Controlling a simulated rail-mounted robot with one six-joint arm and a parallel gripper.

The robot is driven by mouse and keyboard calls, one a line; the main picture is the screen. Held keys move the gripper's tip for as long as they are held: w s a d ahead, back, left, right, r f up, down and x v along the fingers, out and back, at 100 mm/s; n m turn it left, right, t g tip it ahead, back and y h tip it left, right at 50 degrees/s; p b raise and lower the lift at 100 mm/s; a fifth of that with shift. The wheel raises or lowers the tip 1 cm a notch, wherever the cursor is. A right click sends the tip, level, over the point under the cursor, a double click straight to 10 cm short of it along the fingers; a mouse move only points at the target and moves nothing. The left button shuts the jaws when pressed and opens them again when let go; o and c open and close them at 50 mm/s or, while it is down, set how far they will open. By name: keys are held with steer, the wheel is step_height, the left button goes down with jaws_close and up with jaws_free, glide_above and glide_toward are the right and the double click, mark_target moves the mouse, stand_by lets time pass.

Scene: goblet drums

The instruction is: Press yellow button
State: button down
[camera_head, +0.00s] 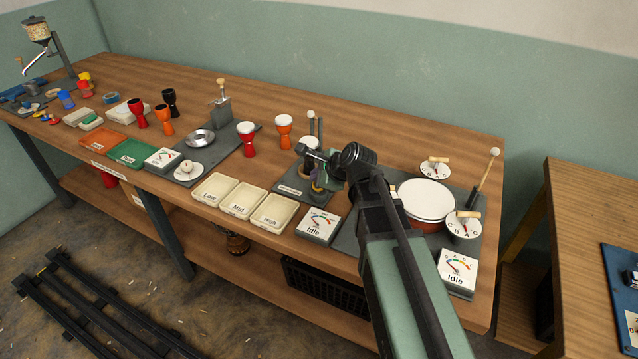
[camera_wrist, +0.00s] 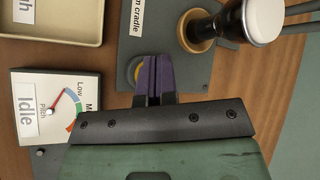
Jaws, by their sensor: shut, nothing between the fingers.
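The yellow button (camera_wrist: 132,72) shows in the wrist view as a small yellow curved edge on the dark cradle plate (camera_wrist: 137,43). My gripper (camera_wrist: 153,68) is shut and empty, with its purple fingertips over the button and hiding most of it. In the head view my gripper (camera_head: 318,184) points down at the same dark plate (camera_head: 290,186). I cannot tell whether the fingertips touch the button or whether it is pressed down.
A goblet drum (camera_wrist: 240,22) stands on the plate close to my gripper. An "Idle" pitch gauge (camera_head: 318,225) sits in front, with cream trays (camera_head: 272,211) to the left. A large white-topped drum (camera_head: 426,200) stands to the right.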

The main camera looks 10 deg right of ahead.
steer(key=shift+f+b, duration=0.55)
steer(key=shift+f, duration=0.05)
stand_by(0.4)
steer(key=shift+r+p, duration=1.4)
step_height(320, 180, up, 5)
steer(key=p, duration=0.5)
steer(key=shift+r, duration=0.1)
